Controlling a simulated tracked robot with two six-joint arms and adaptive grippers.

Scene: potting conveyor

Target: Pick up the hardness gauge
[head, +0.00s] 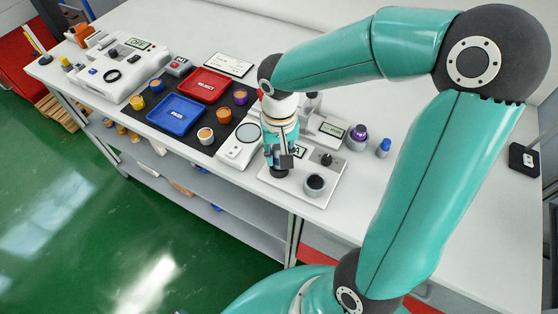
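I cannot pick out the hardness gauge for certain. A white base plate (297,188) near the table's front edge carries a small display marked "A", a black knob (327,160) and a dark-topped round cup (316,184). My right gripper (280,163) points down over the left part of this plate. A dark round piece (280,172) is just below its fingers. The fingers are small and partly covered by the wrist, so I cannot tell whether they hold anything. My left gripper is out of view.
A red tray (205,86) and a blue tray (179,116) lie on a black mat with several coloured pots. A white device (240,148) stands left of my gripper. A purple-topped pot (357,138) and blue-topped item (384,147) stand right. The table's right side is largely clear.

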